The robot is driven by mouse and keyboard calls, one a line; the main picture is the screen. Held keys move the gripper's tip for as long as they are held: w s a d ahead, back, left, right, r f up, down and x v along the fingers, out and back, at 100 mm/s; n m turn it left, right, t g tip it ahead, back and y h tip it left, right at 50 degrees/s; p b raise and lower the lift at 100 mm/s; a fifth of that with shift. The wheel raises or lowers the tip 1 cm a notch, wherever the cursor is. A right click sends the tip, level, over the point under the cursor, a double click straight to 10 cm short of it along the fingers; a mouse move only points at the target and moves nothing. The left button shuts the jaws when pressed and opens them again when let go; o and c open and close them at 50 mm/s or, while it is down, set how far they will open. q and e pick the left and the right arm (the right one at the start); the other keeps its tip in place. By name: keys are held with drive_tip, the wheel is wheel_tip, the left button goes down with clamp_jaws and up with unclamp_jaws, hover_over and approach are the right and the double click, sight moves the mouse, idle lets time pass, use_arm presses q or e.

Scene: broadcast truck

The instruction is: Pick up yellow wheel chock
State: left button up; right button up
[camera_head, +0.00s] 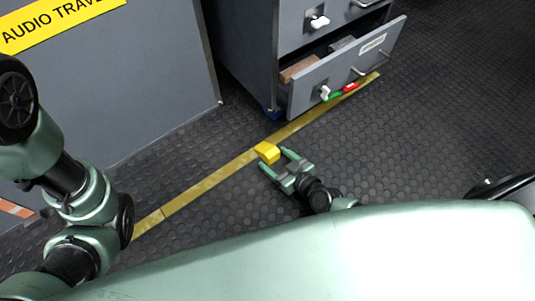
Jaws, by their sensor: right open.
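The yellow wheel chock (267,152) sits on the dark studded floor, at the yellow floor strip. My right gripper (275,158) is low over the floor, with its two green fingers spread and pointing at the chock. The chock is at the fingertips, in front of the gap between them; I cannot tell whether they touch it. My left arm comes in at the left edge, and its gripper is not visible.
A grey drawer cabinet (246,45) stands beyond the chock, with its lower drawer (345,78) pulled out. Red (350,87) and green (334,97) small items show by that drawer's lower edge. A grey case (130,90) stands at left. Floor to the right is clear.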

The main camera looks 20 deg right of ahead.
sight(261, 146)
drive_tip(key=b+x, duration=0.1)
drive_tip(key=x, duration=0.1)
drive_tip(key=b+x, duration=0.1)
drive_tip(key=x, duration=0.2)
drive_tip(key=shift+w+r, duration=0.25)
drive_tip(key=shift+r, duration=0.15)
drive_tip(key=c, duration=1.5)
drive_tip(key=shift+c, duration=0.2)
drive_tip(key=shift+r, duration=0.15)
